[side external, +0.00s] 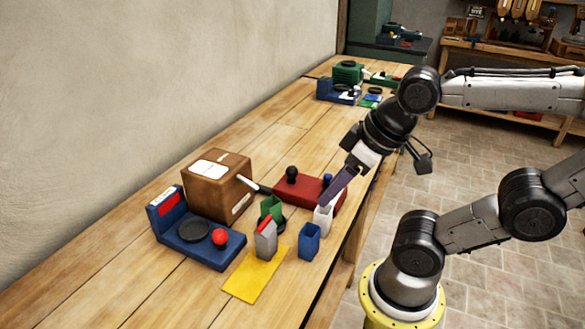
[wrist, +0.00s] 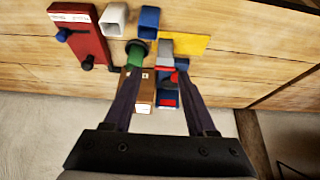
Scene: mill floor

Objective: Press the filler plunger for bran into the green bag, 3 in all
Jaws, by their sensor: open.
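The green bag (side external: 271,207) stands open-topped by a dark round disc (side external: 282,222), in front of the brown box. In the wrist view the green bag (wrist: 135,60) shows between my fingers, nearer the left one. A red block (side external: 295,189) carries a black knob (side external: 292,172) and a blue knob (side external: 327,180); it also shows in the wrist view (wrist: 84,40). Its pale label is unreadable, so I cannot tell which knob is for bran. My gripper (side external: 325,201) is open and empty, pointing down near the red block and white container; it shows in the wrist view (wrist: 157,78).
A white container (side external: 323,219) and blue container (side external: 309,241) stand near the table edge. A grey bag-like item with a red top (side external: 266,241) stands on a yellow mat (side external: 243,284). A blue scale-like device (side external: 215,252) with a red button sits by the brown box (side external: 207,191).

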